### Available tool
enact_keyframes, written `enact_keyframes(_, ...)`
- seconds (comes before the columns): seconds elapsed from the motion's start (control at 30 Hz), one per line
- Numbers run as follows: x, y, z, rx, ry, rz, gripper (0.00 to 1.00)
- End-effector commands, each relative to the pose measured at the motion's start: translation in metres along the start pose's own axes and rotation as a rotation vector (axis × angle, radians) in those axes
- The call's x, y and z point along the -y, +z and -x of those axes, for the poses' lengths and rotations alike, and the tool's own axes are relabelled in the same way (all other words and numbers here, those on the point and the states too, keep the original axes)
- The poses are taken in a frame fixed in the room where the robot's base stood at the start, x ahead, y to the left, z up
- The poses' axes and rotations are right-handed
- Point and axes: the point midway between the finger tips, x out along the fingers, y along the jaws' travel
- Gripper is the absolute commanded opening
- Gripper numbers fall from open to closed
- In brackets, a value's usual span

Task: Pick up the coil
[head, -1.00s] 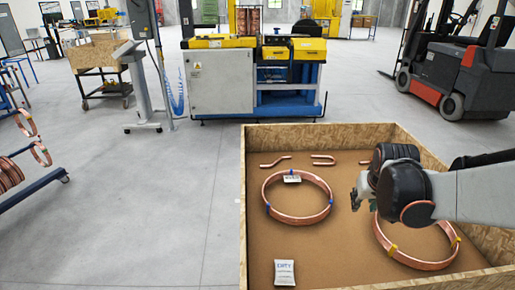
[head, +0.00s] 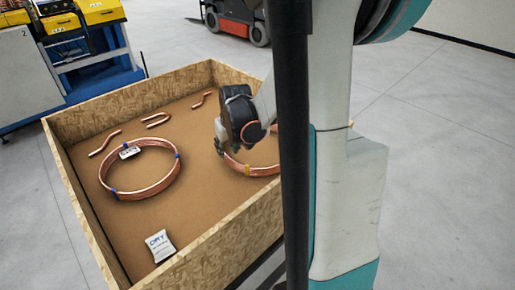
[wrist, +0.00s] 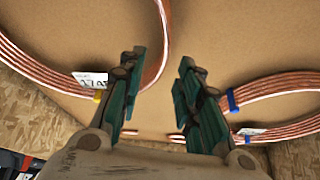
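A copper coil with blue ties (head: 113,186) lies flat at the left inside the wooden crate (head: 240,212). A second coil with yellow ties (head: 263,171) lies to its right, partly hidden by my arm. My gripper (head: 221,138) hangs above the second coil's left side. The yellow-tied coil (wrist: 40,68) curves past the left finger there, and the blue-tied coil (wrist: 275,86) is to the right. I see nothing held.
Short bent copper tubes (head: 157,119) lie along the crate's back. A white packet (head: 160,245) lies near the front left. The crate walls surround the coils. A blue and yellow machine (head: 85,40) and a red forklift (head: 237,22) stand behind. Open floor lies right.

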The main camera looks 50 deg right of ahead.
Motion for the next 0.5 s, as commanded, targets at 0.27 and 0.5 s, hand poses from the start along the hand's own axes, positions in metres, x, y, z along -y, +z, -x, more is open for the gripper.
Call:
enact_keyframes(0.27,0.002,-0.002,-0.028,0.0,0.0,0.001,0.32)
enact_keyframes(0.5,0.002,-0.003,-0.053,0.0,0.0,0.0,0.32)
